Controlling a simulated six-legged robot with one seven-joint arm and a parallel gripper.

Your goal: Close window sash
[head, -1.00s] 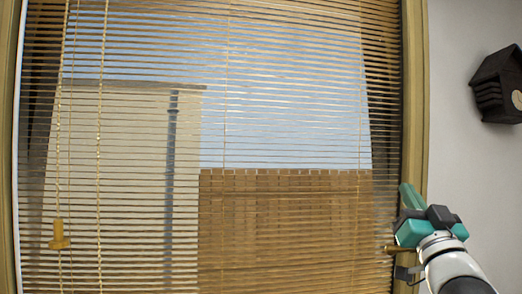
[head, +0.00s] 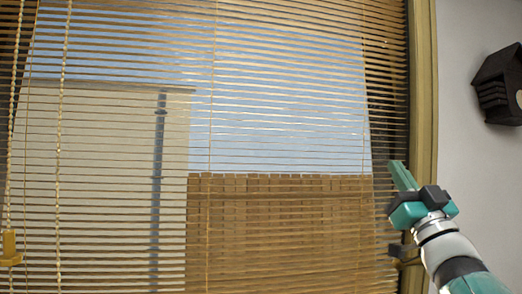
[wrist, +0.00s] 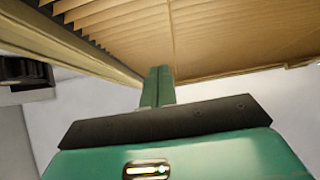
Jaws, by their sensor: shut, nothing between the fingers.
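A window fills most of the head view, covered by a slatted wooden blind (head: 270,130). Its wooden frame (head: 424,110) runs up the right side. The sash itself is hard to make out behind the slats. My gripper (head: 398,172) is at the lower right, in front of the blind's right edge and beside the frame. In the wrist view my gripper's green fingers (wrist: 159,78) are together and empty, pointing up toward the blind (wrist: 210,35). I cannot tell whether the fingertips touch the blind or the window.
A yellow cord pull (head: 10,246) hangs at the lower left on the blind's cords. A dark birdhouse-shaped box (head: 498,85) is on the white wall at the right. A building and a brown fence show through the slats.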

